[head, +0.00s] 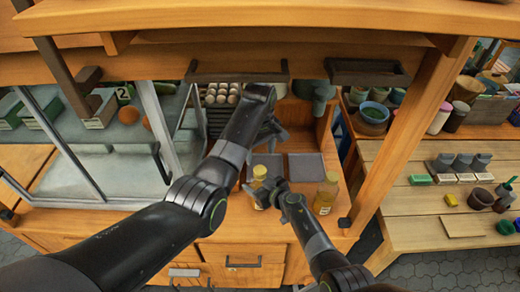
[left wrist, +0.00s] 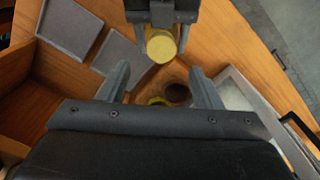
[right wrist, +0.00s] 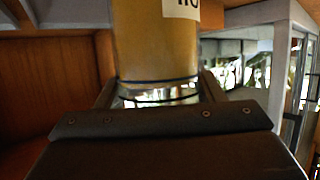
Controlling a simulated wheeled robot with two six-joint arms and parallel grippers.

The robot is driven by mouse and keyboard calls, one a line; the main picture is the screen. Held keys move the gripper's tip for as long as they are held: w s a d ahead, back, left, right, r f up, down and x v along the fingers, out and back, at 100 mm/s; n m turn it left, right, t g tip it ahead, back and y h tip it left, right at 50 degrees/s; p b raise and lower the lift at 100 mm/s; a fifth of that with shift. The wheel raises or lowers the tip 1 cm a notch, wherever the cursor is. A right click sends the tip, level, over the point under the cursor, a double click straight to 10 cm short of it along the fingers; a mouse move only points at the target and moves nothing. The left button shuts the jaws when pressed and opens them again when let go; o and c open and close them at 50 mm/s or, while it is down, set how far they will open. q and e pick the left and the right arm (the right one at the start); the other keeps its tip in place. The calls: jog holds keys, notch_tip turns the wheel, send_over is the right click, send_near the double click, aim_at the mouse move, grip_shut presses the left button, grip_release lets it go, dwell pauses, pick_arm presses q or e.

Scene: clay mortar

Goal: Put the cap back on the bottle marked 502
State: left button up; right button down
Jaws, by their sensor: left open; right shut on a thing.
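My right gripper (head: 283,202) is shut on a bottle with yellow contents (head: 259,187). This bottle fills the upper middle of the right wrist view (right wrist: 155,45); its white label is cut off at the top edge, so I cannot read the number. Its round yellow top (left wrist: 161,46) faces up in the left wrist view. My left gripper (head: 272,138) is open and empty, above and behind the held bottle. A small yellow round thing (left wrist: 158,101) shows between its fingers in the left wrist view, perhaps a cap. A second yellow-topped bottle (head: 327,193) stands on the counter at right.
Two grey square mats (head: 307,167) lie on the wooden counter behind the bottles. A dark round spot (left wrist: 178,92) shows in the wood.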

aim_at(259, 170)
pick_arm(q)
jog(key=shift+r+n, duration=0.3)
jog(key=shift+n, duration=0.8)
jog(key=shift+f, duration=4)
jog(key=c, duration=1)
jog(key=m, duration=0.6)
jog(key=shift+a+m, duration=0.1)
jog(key=shift+m, duration=0.2)
